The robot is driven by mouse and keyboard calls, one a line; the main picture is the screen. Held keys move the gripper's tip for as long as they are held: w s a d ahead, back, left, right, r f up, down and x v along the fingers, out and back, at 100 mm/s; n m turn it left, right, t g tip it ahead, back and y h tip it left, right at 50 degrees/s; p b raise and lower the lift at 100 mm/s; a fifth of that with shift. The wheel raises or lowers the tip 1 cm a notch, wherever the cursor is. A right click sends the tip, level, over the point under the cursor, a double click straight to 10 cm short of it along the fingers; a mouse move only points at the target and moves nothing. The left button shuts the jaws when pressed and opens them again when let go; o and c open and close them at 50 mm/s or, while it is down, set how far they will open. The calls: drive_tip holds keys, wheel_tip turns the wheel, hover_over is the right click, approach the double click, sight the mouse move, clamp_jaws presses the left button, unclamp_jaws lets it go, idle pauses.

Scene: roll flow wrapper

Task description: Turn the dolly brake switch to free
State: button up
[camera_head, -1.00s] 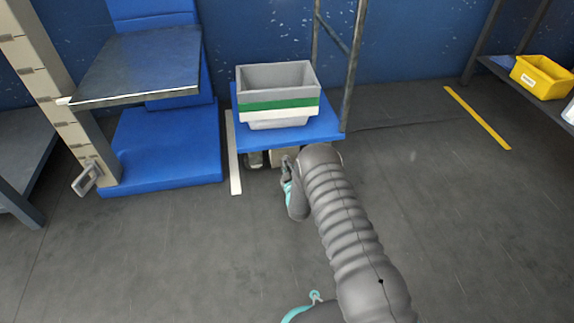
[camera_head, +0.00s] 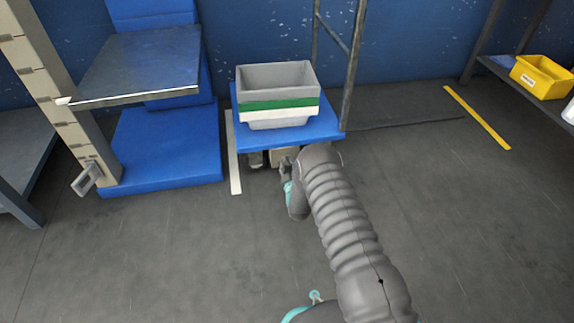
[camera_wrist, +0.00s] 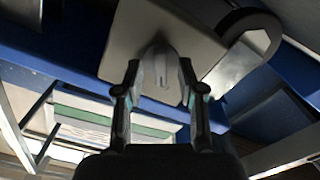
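The dolly (camera_head: 318,134) is a low blue platform by the wall, with a grey, green and white tote (camera_head: 280,108) on it. In the wrist view, a beige housing (camera_wrist: 118,48) sits under the dolly's blue deck, with a rounded grey brake switch (camera_wrist: 163,85) on its face. My gripper (camera_wrist: 160,75) has one finger on each side of the switch, tips leaning inward and seemingly against it. The switch lines up with my fingers, while the housing looks tilted in this view. In the head view, my gripper (camera_head: 285,165) is at the dolly's front edge, where my arm partly hides the housing. Switch markings are not readable.
A wheel (camera_wrist: 255,38) is close beside the housing. Upright dolly handle bars (camera_head: 349,80) stand at the right. A blue lift with a steel shelf (camera_head: 140,65) is on the left. A yellow bin (camera_head: 541,78) rests on a right-hand rack. The floor in front is clear.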

drive_tip(key=shift+s, duration=0.15)
drive_tip(key=v, duration=1.1)
drive_tip(key=shift+s+d, duration=0.2)
drive_tip(key=shift+s, duration=0.15)
drive_tip(key=shift+r, duration=0.1)
